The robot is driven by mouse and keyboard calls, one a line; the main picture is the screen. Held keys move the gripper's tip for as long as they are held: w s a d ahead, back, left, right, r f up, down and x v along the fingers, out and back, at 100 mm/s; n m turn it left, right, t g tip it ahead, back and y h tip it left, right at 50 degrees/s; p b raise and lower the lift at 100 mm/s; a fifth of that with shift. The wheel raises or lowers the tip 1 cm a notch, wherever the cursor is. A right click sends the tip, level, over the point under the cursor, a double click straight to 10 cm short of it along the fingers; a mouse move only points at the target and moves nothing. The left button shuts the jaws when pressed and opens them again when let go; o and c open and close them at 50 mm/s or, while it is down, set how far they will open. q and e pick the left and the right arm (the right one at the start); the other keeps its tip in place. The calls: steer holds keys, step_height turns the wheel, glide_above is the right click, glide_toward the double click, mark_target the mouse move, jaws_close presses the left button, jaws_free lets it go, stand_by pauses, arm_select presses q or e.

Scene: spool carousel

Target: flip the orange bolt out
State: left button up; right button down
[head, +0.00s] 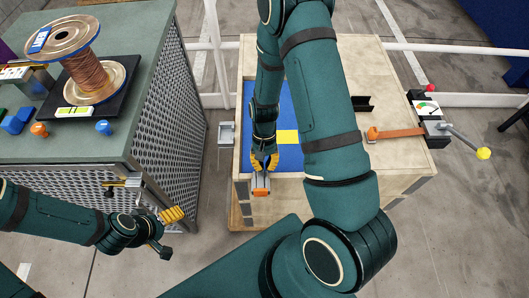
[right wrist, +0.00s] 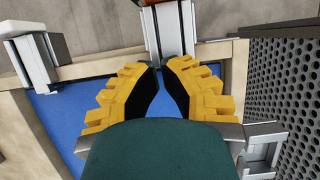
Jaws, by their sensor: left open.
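A small orange bolt (head: 260,193) sits on a grey bracket at the front edge of the wooden box (head: 400,185). My right gripper (head: 264,165), with yellow fingers, points down just behind it at the bracket. In the right wrist view its fingertips (right wrist: 161,66) are close together, with a narrow gap. The grey bracket (right wrist: 172,38) lies just beyond them, with a bit of orange at the picture's top edge. Contact cannot be told. My left gripper (head: 172,214) is open and empty, low in front of the green cabinet, well left of the bolt.
The box has a blue top panel (head: 289,110) with a yellow patch. An orange bar (head: 398,133) and a yellow-knobbed lever (head: 466,142) are at its right. The green cabinet (head: 145,70) carries a copper wire spool (head: 88,75). A grey bracket (head: 226,134) is on the box's left side.

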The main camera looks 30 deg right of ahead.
mark_target(265, 184)
arm_select(q)
steer(key=shift+f, duration=0.1)
arm_select(e)
steer(key=shift+s+a+f, duration=0.2)
steer(key=shift+s+a, duration=0.2)
steer(key=shift+s, duration=0.25)
steer(key=shift+s+a+f, duration=0.2)
steer(key=shift+s+a, duration=0.15)
steer(key=shift+s, duration=0.25)
steer(key=shift+s+a+f, duration=0.2)
steer(key=shift+s+a, duration=0.2)
steer(key=shift+s, duration=0.25)
arm_select(q)
steer(key=shift+s, duration=0.1)
